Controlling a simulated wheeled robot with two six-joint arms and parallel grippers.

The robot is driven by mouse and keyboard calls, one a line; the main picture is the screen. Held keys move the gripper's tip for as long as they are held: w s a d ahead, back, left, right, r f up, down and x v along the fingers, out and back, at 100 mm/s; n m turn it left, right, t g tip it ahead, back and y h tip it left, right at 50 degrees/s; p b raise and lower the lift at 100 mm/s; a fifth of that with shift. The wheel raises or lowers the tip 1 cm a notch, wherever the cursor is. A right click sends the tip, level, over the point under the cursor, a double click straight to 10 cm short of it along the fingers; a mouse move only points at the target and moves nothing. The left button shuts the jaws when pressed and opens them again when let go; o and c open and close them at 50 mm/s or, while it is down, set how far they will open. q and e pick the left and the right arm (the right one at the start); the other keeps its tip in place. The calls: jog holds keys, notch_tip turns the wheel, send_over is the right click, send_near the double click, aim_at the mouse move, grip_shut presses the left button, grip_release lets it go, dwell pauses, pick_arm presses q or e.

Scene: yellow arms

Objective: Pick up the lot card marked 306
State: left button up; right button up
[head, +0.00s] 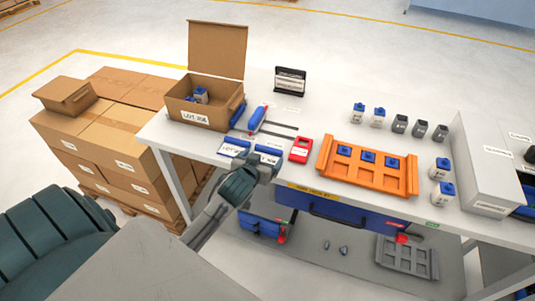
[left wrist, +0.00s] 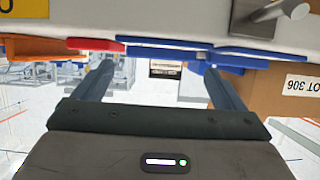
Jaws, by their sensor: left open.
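Two white, blue-edged cards lie side by side at the table's front edge in the head view, a left card (head: 233,148) and a right card (head: 269,157). Their printing is too small to read, so I cannot tell which is 306. My left gripper (head: 252,168) is open at the front edge, close to both cards and partly covering them. In the left wrist view its fingers (left wrist: 162,82) are spread with nothing held between them. Blue card edges (left wrist: 160,48) show just above and beyond the fingers. My right gripper is not in view.
An open carton (head: 194,117) labelled LOT 306 stands left of the cards. A red item (head: 301,149) and an orange tray (head: 365,177) lie to the right. A blue-handled tool (head: 257,119) lies behind. Stacked boxes (head: 120,130) stand left of the table.

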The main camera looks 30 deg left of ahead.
aim_at(268, 151)
pick_arm(q)
jog(key=shift+w+a, duration=0.1)
jog(key=shift+w, duration=0.3)
jog(key=p+x, duration=0.1)
jog(key=x, duration=0.2)
jog(key=shift+w+a+f+p, duration=0.15)
jog(key=shift+p, duration=0.2)
jog(key=shift+w+f, duration=0.25)
jog(key=shift+w, duration=0.1)
jog(key=shift+s, duration=0.1)
jog(key=c, duration=0.7)
jog(key=shift+o, duration=0.2)
jog(key=shift+r, duration=0.1)
